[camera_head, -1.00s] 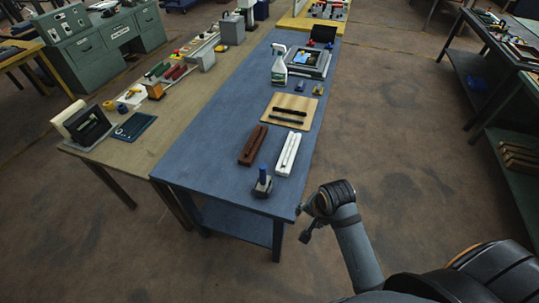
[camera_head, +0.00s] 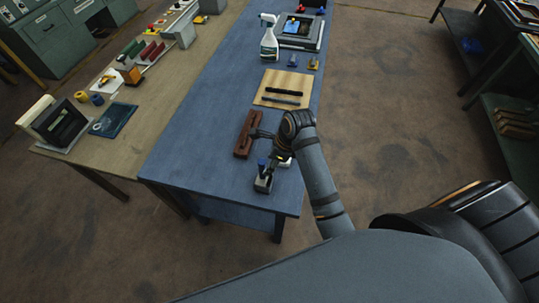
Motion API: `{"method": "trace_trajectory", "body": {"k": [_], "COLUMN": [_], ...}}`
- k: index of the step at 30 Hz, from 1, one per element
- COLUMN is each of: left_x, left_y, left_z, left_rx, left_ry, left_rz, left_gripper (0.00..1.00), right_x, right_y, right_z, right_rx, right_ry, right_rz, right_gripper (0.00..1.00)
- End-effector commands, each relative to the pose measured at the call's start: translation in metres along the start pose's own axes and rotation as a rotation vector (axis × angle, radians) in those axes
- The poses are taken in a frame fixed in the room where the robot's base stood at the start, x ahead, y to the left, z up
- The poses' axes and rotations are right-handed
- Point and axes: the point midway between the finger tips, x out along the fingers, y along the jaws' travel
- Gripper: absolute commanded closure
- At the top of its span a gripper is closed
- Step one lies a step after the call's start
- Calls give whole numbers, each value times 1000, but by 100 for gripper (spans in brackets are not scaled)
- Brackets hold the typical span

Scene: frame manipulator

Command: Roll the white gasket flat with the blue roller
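The blue-handled roller, with a grey block-like lower part (camera_head: 263,184), stands upright at the near end of the blue table (camera_head: 200,140). My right gripper (camera_head: 270,168) is low over the table, right beside the roller's blue handle. The view is too small to tell whether its fingers are open or touch the handle. The long white block is almost wholly hidden behind my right arm; only a small white bit (camera_head: 285,162) shows. I cannot make out a white gasket apart from it. My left gripper is not in view.
A brown grooved block (camera_head: 248,135) lies left of my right wrist. Behind it is a wooden board (camera_head: 268,101) with two dark strips. A spray bottle (camera_head: 269,42) stands farther back. The table's left part is clear. A second bench (camera_head: 75,150) adjoins on the left.

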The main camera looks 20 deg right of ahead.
Motion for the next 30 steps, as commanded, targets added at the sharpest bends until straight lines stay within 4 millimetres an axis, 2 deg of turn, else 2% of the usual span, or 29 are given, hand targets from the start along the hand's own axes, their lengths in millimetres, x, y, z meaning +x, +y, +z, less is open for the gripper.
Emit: {"method": "trace_trajectory", "body": {"k": [1,3,5,8,12,15,18,24,30], "left_x": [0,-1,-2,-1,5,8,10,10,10], "left_y": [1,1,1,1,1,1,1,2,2], "left_z": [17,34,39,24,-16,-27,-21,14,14], "left_rx": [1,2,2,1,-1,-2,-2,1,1], "left_ry": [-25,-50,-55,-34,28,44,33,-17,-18], "left_rz": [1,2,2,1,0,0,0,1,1], "left_gripper": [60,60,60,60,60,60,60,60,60], "right_x": [5,14,23,37,58,69,77,83,83], "right_y": [0,1,1,0,1,1,0,0,0], "right_z": [0,0,0,0,0,0,0,0,0], "right_rx": [1,1,0,-1,0,-1,-1,-2,-2], "right_ry": [0,-1,0,0,0,0,0,0,0], "right_rz": [2,2,3,1,2,2,0,-1,-1], "right_gripper": [51,51,51,51,51,51,51,51,51]}}
